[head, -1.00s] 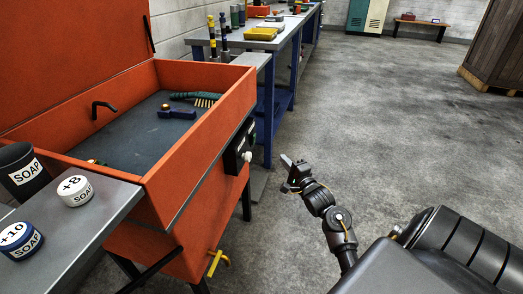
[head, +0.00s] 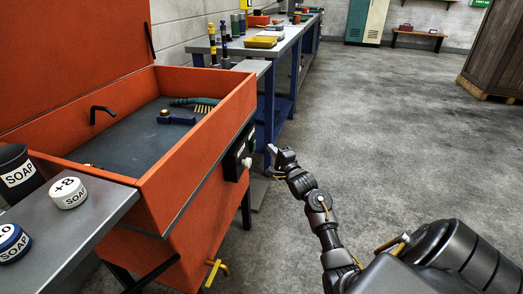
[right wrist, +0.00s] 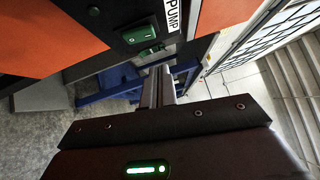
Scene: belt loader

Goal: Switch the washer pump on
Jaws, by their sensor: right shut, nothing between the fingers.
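The orange parts washer (head: 205,130) stands at the left with its lid up. In the right wrist view a green rocker switch (right wrist: 138,35) sits on the panel beside a white label reading PUMP (right wrist: 169,10). My right gripper (head: 272,151) is shut and empty, close to the right of the panel, with a small gap. Its closed fingers (right wrist: 158,85) show below the switch in the right wrist view. My left gripper is out of view.
A grey shelf (head: 105,205) with soap containers is at the lower left. A yellow drain tap (head: 214,270) sticks out low on the washer. A blue-legged workbench (head: 272,110) stands behind. The floor (head: 385,140) to the right is open.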

